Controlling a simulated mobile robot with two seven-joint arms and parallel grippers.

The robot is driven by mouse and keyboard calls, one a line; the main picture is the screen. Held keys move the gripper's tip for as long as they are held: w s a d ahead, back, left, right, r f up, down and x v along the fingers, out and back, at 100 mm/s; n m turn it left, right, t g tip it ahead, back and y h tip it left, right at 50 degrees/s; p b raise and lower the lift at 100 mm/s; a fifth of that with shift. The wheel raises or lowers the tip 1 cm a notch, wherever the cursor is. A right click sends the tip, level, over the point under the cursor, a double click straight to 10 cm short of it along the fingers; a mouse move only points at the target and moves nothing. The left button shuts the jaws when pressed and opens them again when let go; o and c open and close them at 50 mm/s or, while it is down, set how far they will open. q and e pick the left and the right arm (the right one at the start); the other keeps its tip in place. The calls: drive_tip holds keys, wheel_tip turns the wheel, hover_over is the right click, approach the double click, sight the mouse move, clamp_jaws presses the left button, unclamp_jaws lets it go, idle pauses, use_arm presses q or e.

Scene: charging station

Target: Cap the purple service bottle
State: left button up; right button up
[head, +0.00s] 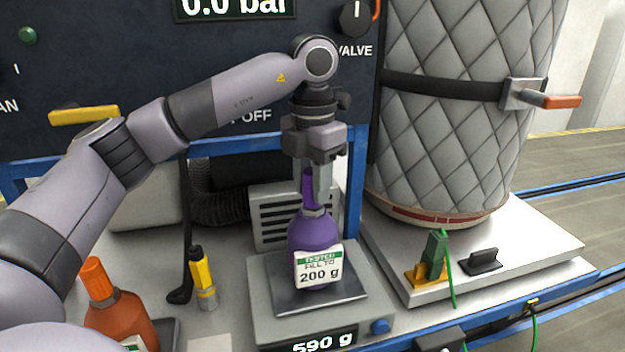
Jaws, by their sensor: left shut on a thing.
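The purple service bottle (315,236) stands upright on the plate of a scale (268,312) that reads 590 g. Its white and green label says fill to 200 g. My left gripper (313,195) points straight down over the bottle's neck. My right gripper is not in view.
An orange bottle (122,312) and a yellow-topped tool (203,272) stand left of the scale. A large quilted tank (450,110) stands on a platform (540,247) at right, with a green clip (436,255) and cable. A dark panel (100,60) closes the back.

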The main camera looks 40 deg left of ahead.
sight(311, 171)
use_arm(q)
drive_tip(key=shift+f, duration=0.2)
drive_tip(key=o, duration=1.1)
drive_tip(key=shift+r, duration=0.1)
drive_tip(key=shift+r+p, duration=0.5)
drive_tip(key=shift+r, duration=3.05)
drive_tip(key=shift+s+f, duration=0.1)
